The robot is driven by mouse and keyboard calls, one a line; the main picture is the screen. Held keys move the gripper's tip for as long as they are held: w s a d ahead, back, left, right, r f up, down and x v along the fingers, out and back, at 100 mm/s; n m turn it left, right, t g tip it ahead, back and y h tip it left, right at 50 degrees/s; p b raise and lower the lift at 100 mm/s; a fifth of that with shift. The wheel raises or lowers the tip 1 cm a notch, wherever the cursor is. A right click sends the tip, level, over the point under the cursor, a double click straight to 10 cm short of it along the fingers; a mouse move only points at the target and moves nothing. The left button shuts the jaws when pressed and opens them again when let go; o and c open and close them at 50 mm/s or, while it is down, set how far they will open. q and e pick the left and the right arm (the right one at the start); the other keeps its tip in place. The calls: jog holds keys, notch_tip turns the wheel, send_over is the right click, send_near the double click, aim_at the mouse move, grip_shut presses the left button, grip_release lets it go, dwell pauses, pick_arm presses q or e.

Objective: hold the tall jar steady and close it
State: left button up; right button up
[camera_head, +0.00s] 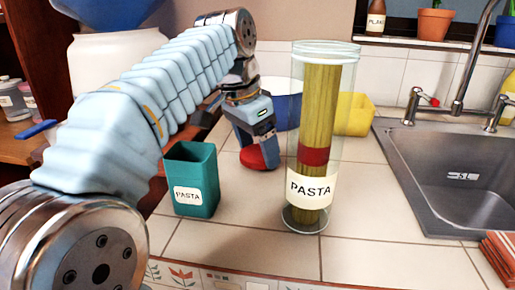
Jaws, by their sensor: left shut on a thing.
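The tall jar (342,120) is clear, with a "PASTA" label, and stands upright on the tiled counter. It holds long yellow pasta with a red band around it. A pale, clear rim shows at its top; I cannot tell whether a lid is there. My left gripper (259,148) is low over the counter, left of the jar and apart from it. It is shut on a small red object (251,158), partly hidden by the gripper, so I cannot tell what it is. My right gripper is not in view.
A teal "PASTA" container (205,185) stands left of the jar. A blue-and-white bowl (285,108) and a yellow container (355,113) are behind. A metal sink (450,175) with a faucet is at right. The front counter is mostly clear.

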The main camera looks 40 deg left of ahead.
pick_arm(q)
notch_tip(320, 180, up, 3)
jog(key=shift+f+p, duration=0.15)
jog(key=shift+p, duration=0.3)
jog(key=s+a, duration=0.4)
jog(key=a, duration=0.3)
jog(key=s+a+b, duration=0.1)
jog(key=s+a, duration=0.4)
jog(key=a, duration=0.3)
jog(key=shift+s+a, duration=0.15)
jog(key=shift+a, duration=0.05)
